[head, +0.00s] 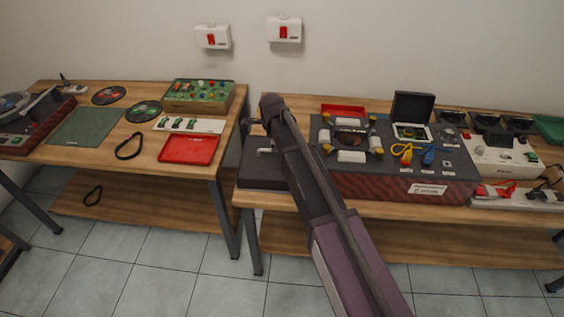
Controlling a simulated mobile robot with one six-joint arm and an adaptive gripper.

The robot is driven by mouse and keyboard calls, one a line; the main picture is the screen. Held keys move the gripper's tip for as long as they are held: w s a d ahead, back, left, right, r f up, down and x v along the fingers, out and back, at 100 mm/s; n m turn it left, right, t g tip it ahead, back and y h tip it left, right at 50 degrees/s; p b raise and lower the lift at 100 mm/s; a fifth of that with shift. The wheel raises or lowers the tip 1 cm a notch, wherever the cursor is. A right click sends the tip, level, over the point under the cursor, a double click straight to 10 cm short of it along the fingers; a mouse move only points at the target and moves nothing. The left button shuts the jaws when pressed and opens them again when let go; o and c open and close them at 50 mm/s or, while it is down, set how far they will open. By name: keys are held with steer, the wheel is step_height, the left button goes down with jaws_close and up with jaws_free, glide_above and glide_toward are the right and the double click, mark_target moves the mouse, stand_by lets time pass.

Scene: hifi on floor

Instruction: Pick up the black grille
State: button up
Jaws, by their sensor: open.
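The black grille (262,172) appears to be the dark flat panel at the left end of the right table, beside the large hi-fi unit. My arm crosses in front of its right side, hiding part of it. My gripper (265,150) is only partly in view, over the far part of the dark panel. It is open. My arm hides much of it, and I cannot tell whether it touches the panel.
The hi-fi unit (395,185) stands right of the panel, with a red tray (343,109) behind. On the left table are another red tray (188,149), a green mat (87,126) and a black loop (128,146). A gap separates the tables.

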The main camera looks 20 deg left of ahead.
mark_target(272, 158)
steer(key=shift+w+a+f+b, duration=0.1)
steer(key=shift+w+f+b, duration=0.1)
steer(key=shift+f+b, duration=1.1)
steer(key=shift+w+f+b, duration=0.2)
steer(key=shift+f+b, duration=0.95)
steer(key=shift+f, duration=0.1)
jaws_close()
